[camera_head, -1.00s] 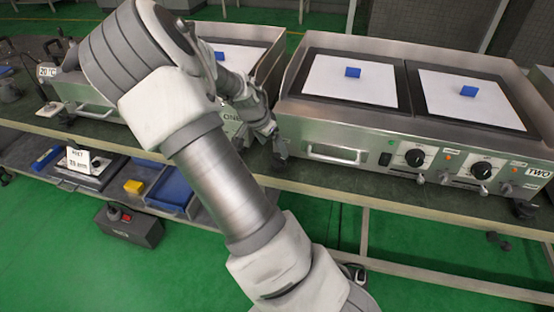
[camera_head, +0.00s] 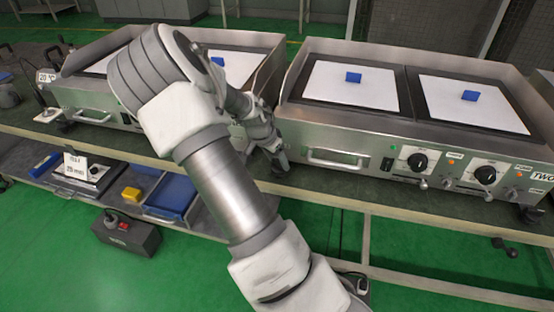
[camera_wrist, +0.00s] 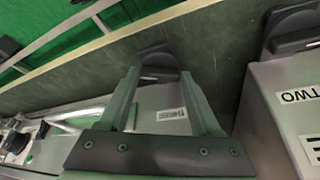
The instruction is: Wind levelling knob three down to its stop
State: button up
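Levelling knob three (camera_wrist: 158,62) is a dark knob at the griddle's lower front corner, beside the THREE label (camera_wrist: 172,115). My gripper (camera_wrist: 160,76) has its two fingers apart, with one tip on each side of the knob in the wrist view. I cannot tell whether the tips touch it. In the head view my gripper (camera_head: 278,163) is low at the front left corner of the right griddle (camera_head: 345,132), and the knob is hidden there behind my gripper.
Another dark knob (camera_wrist: 292,28) is close by on the neighbouring unit, near a TWO label (camera_wrist: 300,96). The right griddle has a drawer handle (camera_head: 338,158) and black dials (camera_head: 418,162). Blue blocks (camera_head: 353,77) sit on its white plates. A shelf with a blue tray (camera_head: 172,195) lies below left.

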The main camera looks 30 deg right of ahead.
jog(key=c, duration=0.6)
jog(key=n, duration=0.1)
jog(key=n+b, duration=0.1)
jog(key=shift+s+d+f+n+t+y, duration=0.1)
jog(key=shift+s+f+n+t+y, duration=0.05)
jog(key=shift+n+t+y, duration=0.2)
jog(key=shift+n+t+b, duration=0.45)
jog(key=shift+n+b, duration=0.4)
jog(key=shift+n, duration=0.2)
jog(key=o, duration=1.4)
jog(key=shift+r, duration=0.2)
jog(key=p+v, duration=0.8)
jog(key=v, duration=0.9)
jog(key=shift+r, duration=0.2)
